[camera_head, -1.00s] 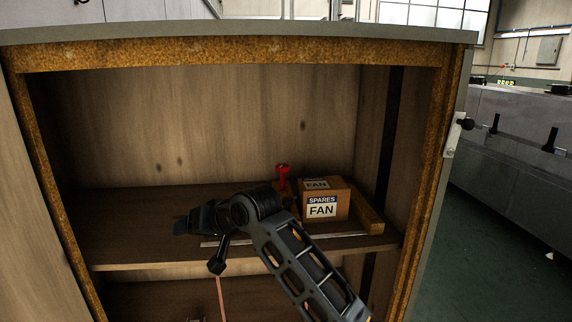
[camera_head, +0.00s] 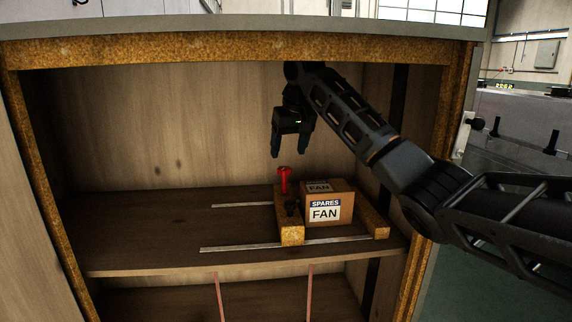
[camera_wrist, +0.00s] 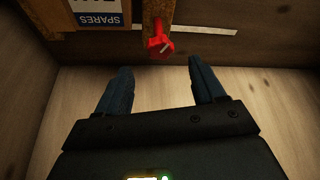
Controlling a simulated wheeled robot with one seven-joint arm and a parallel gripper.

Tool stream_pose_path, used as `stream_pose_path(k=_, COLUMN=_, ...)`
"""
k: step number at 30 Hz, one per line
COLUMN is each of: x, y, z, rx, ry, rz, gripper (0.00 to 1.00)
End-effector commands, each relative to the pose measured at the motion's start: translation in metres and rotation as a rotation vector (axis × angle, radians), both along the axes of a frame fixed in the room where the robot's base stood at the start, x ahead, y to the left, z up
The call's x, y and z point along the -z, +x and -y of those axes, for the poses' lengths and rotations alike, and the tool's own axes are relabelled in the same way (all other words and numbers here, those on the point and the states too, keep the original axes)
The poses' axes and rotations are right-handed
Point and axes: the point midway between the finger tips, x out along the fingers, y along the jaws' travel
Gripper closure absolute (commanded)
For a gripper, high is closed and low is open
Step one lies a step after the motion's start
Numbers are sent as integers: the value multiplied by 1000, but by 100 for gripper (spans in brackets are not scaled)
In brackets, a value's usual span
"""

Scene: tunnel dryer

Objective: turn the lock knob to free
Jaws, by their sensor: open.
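In the wrist view my gripper (camera_wrist: 156,75) is open and does not touch the knob.
A cardboard box (camera_head: 329,204) labelled SPARES FAN stands between the wooden block and another block (camera_head: 374,222) on the right. Metal strips (camera_head: 225,248) run along the shelf (camera_head: 150,225). The shelf's left part is clear. Cabinet walls and top edge (camera_head: 200,50) surround the opening.

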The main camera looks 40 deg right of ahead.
Motion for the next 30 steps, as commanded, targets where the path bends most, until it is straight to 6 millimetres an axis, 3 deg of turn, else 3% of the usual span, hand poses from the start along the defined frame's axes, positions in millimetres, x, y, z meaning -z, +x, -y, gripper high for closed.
stream_pose_path(k=10, x=46, y=17, z=6, rx=0, ry=0, rz=-1, gripper=31)
stream_pose_path(k=22, x=56, y=21, z=7, rx=0, ry=1, rz=1, gripper=31)
stream_pose_path(k=30, x=56, y=21, z=7, rx=0, ry=1, rz=1, gripper=55)
